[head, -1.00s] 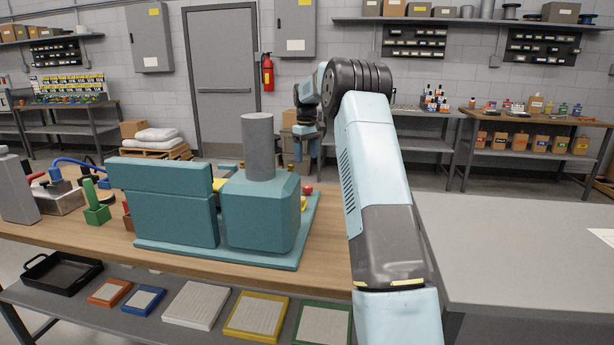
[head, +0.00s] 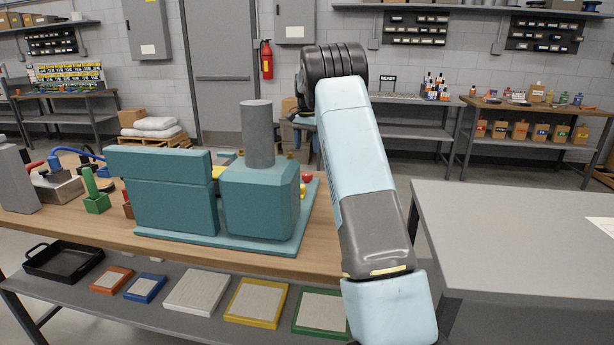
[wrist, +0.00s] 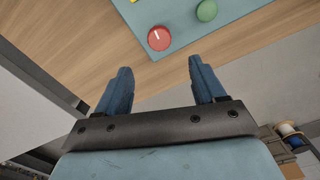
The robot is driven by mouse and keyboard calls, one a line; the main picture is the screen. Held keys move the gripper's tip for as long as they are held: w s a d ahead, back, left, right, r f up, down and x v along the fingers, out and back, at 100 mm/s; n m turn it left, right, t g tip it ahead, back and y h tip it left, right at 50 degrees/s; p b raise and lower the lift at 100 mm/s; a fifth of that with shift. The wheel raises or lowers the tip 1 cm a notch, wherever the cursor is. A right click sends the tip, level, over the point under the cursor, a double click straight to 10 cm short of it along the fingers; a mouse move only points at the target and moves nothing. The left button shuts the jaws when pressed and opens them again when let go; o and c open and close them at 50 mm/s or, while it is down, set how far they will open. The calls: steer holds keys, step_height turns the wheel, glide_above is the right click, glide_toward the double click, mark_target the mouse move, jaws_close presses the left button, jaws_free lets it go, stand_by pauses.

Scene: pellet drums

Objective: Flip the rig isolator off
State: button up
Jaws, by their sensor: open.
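A round red knob with a white line, which looks like the rig isolator (wrist: 159,38), sits near a corner of the teal rig plate (wrist: 182,22) in the wrist view. In the head view a small bit of this red part (head: 307,178) shows at the right end of the rig. My gripper (wrist: 160,76) is open and empty. Its two blue fingers are spread apart, pointing toward the plate edge, with the knob ahead and between their lines, not touched.
A green round button (wrist: 207,11) sits beside the red knob. The teal machine block (head: 258,200) and grey cylinder (head: 257,135) stand on the wooden bench (head: 325,245). A grey table (head: 520,240) is at the right, with a gap between.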

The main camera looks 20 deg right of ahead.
mark_target(307, 174)
step_height(307, 174, down, 12)
steer(key=shift+f, duration=0.25)
stand_by(0.4)
